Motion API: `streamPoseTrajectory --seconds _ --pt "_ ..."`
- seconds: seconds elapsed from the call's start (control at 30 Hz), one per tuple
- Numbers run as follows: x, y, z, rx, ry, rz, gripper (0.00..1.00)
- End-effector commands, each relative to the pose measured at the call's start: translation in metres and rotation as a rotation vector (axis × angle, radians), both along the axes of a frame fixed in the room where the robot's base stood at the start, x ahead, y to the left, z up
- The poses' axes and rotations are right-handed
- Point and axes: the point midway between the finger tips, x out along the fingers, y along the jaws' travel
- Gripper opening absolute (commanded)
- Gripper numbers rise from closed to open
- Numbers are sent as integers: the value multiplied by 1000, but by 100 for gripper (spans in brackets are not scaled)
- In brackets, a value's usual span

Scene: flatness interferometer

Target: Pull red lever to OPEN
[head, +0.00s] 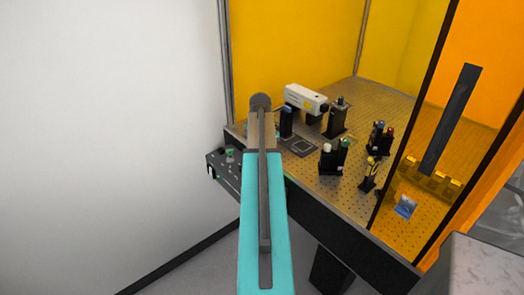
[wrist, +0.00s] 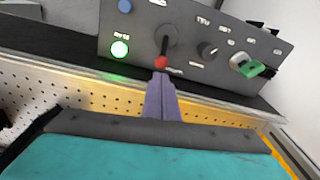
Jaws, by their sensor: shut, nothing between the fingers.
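The red lever (wrist: 161,62) is on a dark grey control panel (wrist: 200,62) in the wrist view. It has a thin black shaft and a red ball end, and the shaft points down in the picture from a round pivot. My gripper (wrist: 160,84) is shut and empty, with its fingertips right at the red ball. I cannot tell whether they touch it. In the head view the panel (head: 222,169) shows at the table's left front edge, while my arm hides the lever and the fingertips. The OPEN marking cannot be read.
The panel also carries a lit green button (wrist: 120,49), a blue button (wrist: 125,6), a black knob (wrist: 207,50) and a green-handled part (wrist: 252,68). An optical table (head: 315,180) with several mounted parts stands behind, and a white wall (head: 100,130) is at left.

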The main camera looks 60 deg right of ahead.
Motion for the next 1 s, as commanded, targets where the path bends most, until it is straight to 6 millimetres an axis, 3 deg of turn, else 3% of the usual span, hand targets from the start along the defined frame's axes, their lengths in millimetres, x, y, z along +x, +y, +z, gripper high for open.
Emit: streamPoseTrajectory --seconds 0.3,1.0 --pt "0 -2 -16 0 0 0 0" --pt "-2 -2 -17 -20 6 -5 0"
